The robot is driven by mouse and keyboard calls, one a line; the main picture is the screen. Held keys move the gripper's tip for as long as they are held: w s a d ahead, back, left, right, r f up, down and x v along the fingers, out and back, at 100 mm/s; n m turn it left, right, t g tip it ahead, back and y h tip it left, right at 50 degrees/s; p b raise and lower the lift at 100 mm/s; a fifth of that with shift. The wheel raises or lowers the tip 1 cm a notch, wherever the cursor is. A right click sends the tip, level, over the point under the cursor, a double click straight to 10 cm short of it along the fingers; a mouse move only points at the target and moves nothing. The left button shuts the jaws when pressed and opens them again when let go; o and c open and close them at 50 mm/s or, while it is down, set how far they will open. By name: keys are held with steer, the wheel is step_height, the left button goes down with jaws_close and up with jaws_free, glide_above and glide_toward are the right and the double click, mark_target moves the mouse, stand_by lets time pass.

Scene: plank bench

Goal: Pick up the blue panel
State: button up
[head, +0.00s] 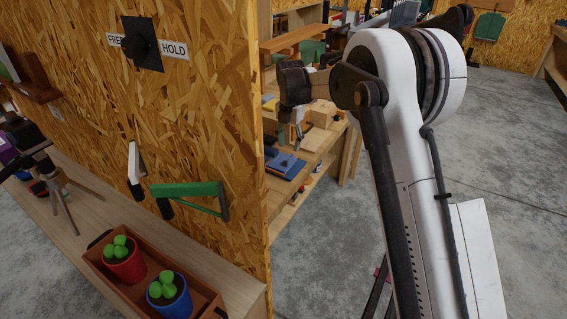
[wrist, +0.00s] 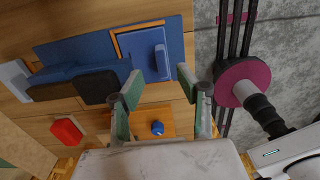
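The blue panel (wrist: 140,46) lies on the wooden bench in the wrist view, with a raised blue bar-like handle (wrist: 161,62) and an orange edge strip beside it. In the head view the blue panel (head: 287,164) lies on the bench past the board wall. My gripper (wrist: 158,80) is open, its two green-padded fingers apart with nothing between them. The handle shows just beyond the gap between the fingertips. In the head view my gripper (head: 291,139) hangs above the bench near the panel. The exact height gap cannot be told.
In the wrist view a blue-and-black object (wrist: 70,82) lies left of the panel. A small plate with a blue knob (wrist: 157,128) and a red object (wrist: 66,131) are nearer. The board wall (head: 215,120) stands left of my arm in the head view.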

mark_target(289, 157)
steer(key=shift+s+f, duration=0.15)
steer(key=shift+f, duration=1.5)
steer(key=shift+s+f, duration=0.15)
steer(key=shift+f, duration=1.5)
jaws_close()
